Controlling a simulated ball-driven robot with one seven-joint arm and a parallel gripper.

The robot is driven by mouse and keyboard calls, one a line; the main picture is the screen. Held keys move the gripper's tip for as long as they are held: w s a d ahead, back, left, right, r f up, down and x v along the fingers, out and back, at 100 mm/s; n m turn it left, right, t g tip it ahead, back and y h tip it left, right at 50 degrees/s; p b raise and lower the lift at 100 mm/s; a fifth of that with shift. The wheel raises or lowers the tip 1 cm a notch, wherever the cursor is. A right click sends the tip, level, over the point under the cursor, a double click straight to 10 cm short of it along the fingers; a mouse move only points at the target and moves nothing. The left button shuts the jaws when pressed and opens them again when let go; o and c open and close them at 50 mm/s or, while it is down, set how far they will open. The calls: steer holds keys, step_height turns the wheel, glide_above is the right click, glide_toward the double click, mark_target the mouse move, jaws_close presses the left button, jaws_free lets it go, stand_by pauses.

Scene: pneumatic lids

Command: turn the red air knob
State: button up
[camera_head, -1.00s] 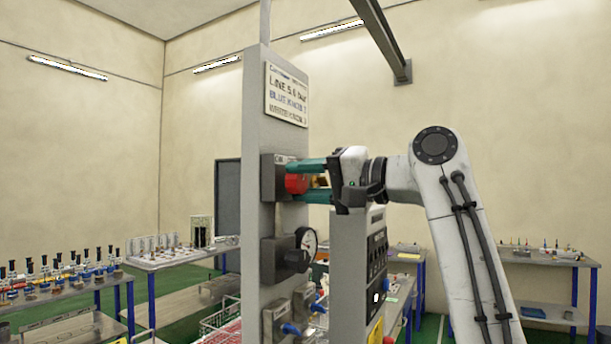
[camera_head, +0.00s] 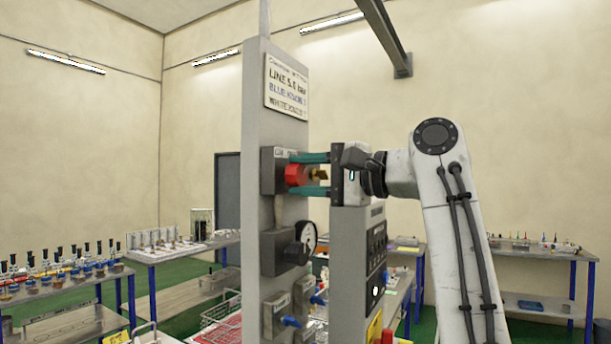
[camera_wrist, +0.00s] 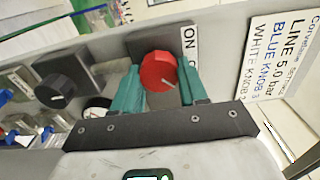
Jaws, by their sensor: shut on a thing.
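The red air knob (camera_head: 297,175) sticks out from a dark box (camera_head: 268,170) high on the grey post. In the wrist view the red knob (camera_wrist: 159,70) shows face-on with a pale pointer line, beside a white label with "ON" readable. My gripper (camera_head: 295,174) reaches it from the right, one green finger above and one below. In the wrist view my gripper (camera_wrist: 160,67) has its fingers on both sides of the knob, shut on it. The rest of the label is hidden by a finger.
A black knob (camera_head: 297,253) and a round gauge (camera_head: 307,236) sit below on the grey post (camera_head: 257,110), with blue-handled valves (camera_head: 290,321) lower down. A sign (camera_head: 286,88) is above. A control panel (camera_head: 376,260) stands close under my gripper.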

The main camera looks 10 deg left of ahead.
steer(key=shift+w+d, duration=0.1)
steer(key=o, duration=1.1)
steer(key=shift+c, duration=0.2)
steer(key=b+v, duration=0.4)
steer(key=v, duration=0.6)
steer(key=shift+d, duration=0.35)
